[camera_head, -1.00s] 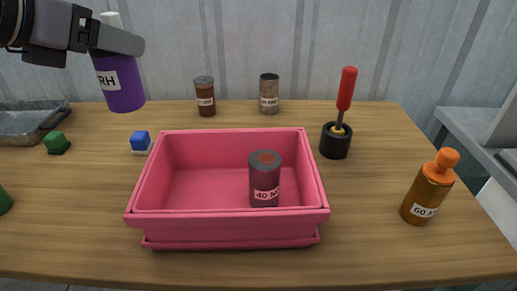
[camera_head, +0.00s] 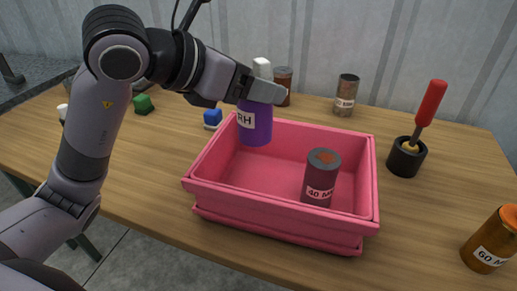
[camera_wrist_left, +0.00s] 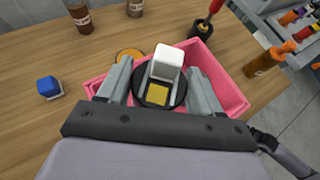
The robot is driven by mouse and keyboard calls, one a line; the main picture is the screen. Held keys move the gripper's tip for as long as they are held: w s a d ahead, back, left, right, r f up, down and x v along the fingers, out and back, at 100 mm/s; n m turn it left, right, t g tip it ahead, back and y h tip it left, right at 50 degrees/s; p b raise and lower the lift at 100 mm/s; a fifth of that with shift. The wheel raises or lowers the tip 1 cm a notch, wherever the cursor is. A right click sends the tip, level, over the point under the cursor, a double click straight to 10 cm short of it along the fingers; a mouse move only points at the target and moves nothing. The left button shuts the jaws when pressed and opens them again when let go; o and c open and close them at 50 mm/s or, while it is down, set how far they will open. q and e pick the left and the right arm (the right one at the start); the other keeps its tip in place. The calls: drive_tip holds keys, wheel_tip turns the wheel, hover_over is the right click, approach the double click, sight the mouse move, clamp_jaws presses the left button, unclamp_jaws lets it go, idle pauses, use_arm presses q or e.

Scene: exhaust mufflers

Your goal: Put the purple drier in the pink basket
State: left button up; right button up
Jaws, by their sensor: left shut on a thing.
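The purple drier (camera_head: 255,128), a cylinder with a white label reading "RH" and a white top, is held upright by my left gripper (camera_head: 262,92). In the head view it hangs over the back left part of the pink basket (camera_head: 290,227). I cannot tell whether its base touches the basket floor. In the left wrist view the gripper (camera_wrist_left: 162,88) is shut around the drier's white and dark top (camera_wrist_left: 167,66), with the pink basket (camera_wrist_left: 236,92) below. My right gripper is not in view.
A dark "40" canister (camera_head: 320,178) stands inside the basket at right. Behind are a blue block (camera_head: 212,117), a brown jar (camera_head: 283,85) and a grey can (camera_head: 346,95). A red-handled tool (camera_head: 430,103) in a black holder and an orange bottle (camera_head: 492,240) stand at right.

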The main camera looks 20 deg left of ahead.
sight(255, 127)
use_arm(q)
wheel_tip(255, 127, down, 8)
drive_tip(key=shift+r+b, duration=0.1)
drive_tip(key=shift+b, duration=0.4)
wheel_tip(255, 127, down, 4)
drive_tip(key=shift+f+b, duration=0.2)
drive_tip(key=shift+b, duration=0.1)
drive_tip(key=shift+f, duration=0.2)
drive_tip(key=o, duration=1.1)
